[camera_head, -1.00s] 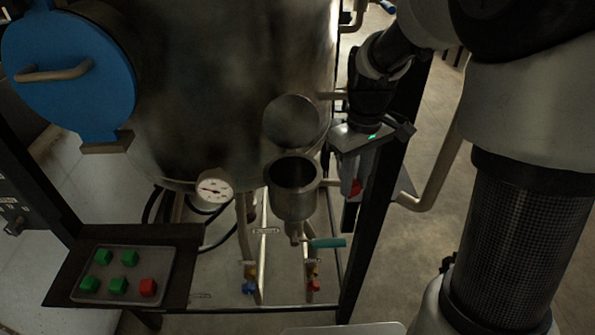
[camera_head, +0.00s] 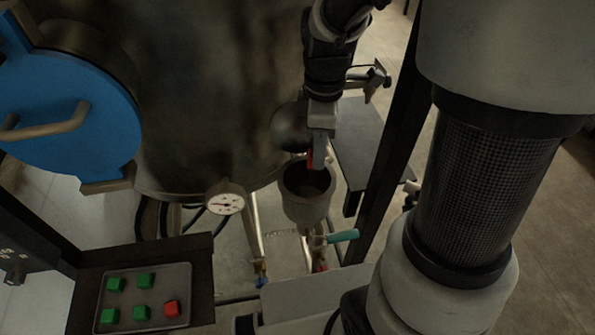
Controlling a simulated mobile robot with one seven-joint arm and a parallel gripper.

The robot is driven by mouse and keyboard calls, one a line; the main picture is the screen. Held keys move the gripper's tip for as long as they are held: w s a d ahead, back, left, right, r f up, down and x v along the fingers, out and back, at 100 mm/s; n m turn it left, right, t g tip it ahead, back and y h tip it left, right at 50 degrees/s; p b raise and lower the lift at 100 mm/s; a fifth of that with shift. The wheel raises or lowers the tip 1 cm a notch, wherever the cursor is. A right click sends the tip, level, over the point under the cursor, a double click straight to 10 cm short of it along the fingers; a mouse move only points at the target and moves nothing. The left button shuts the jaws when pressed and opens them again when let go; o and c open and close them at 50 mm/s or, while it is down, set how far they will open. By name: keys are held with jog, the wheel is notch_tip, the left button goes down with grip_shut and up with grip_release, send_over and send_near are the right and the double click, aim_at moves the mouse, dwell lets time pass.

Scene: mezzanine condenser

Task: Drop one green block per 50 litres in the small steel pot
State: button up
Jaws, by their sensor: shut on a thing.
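The small steel pot (camera_head: 307,207) is open at the top and sits below the large tank, with a round steel lid (camera_head: 288,128) raised behind it. My gripper (camera_head: 317,162) points down just above the pot's far rim. It is shut on a red block (camera_head: 309,160), mostly hidden by the fingers. Several green blocks (camera_head: 146,280) and one red block (camera_head: 172,308) lie on a grey tray (camera_head: 158,271) at the lower left. A round white gauge (camera_head: 225,203) is left of the pot; its figures are too small to read. The pot's bottom is dark.
The large steel tank (camera_head: 215,90) with a blue round hatch (camera_head: 65,115) fills the left and middle. A valve with a teal handle (camera_head: 342,236) is below the pot. A dark frame post (camera_head: 395,150) and a dark shelf (camera_head: 358,145) stand to the right.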

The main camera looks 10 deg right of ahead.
jog(key=shift+s+f, duration=0.1)
jog(key=shift+f, duration=0.6)
notch_tip(320, 180, down, 4)
jog(key=b, duration=0.2)
jog(key=shift+f+b, duration=0.2)
jog(key=shift+b, duration=0.15)
jog(key=o, duration=1.1)
notch_tip(320, 180, up, 12)
jog(key=shift+r, duration=0.1)
